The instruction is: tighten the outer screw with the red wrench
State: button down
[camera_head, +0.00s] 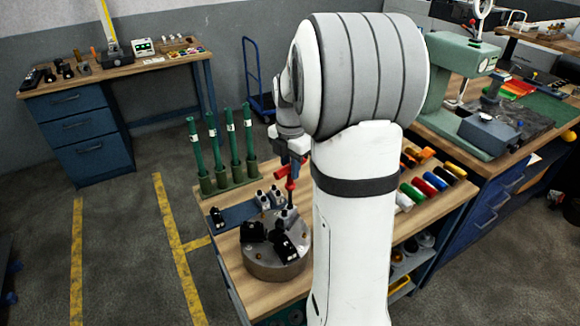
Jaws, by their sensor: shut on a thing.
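My gripper (294,160) is shut on the red wrench (290,184) just left of my large white arm. The wrench's red part shows below the fingers, and its dark shaft points down, close to upright. The shaft's lower end meets or overlaps a grey block on the round metal chuck (275,266) on the wooden bench. The chuck carries black and grey jaw blocks. The outer screw is too small to make out, and I cannot tell whether the wrench tip sits in it.
Several green upright posts (233,146) stand behind the chuck. Coloured cylinders (424,188) lie at the bench's right, partly behind my arm. A green machine (455,75) stands on the right bench. A desk (85,135) is at the back left. The floor at left is clear.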

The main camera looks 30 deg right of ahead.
jog(key=shift+f+b, duration=0.45)
jog(key=shift+f, duration=0.15)
dwell(0.5)
dwell(0.3)
jog(key=shift+m, duration=1.4)
jog(key=shift+m, duration=1.4)
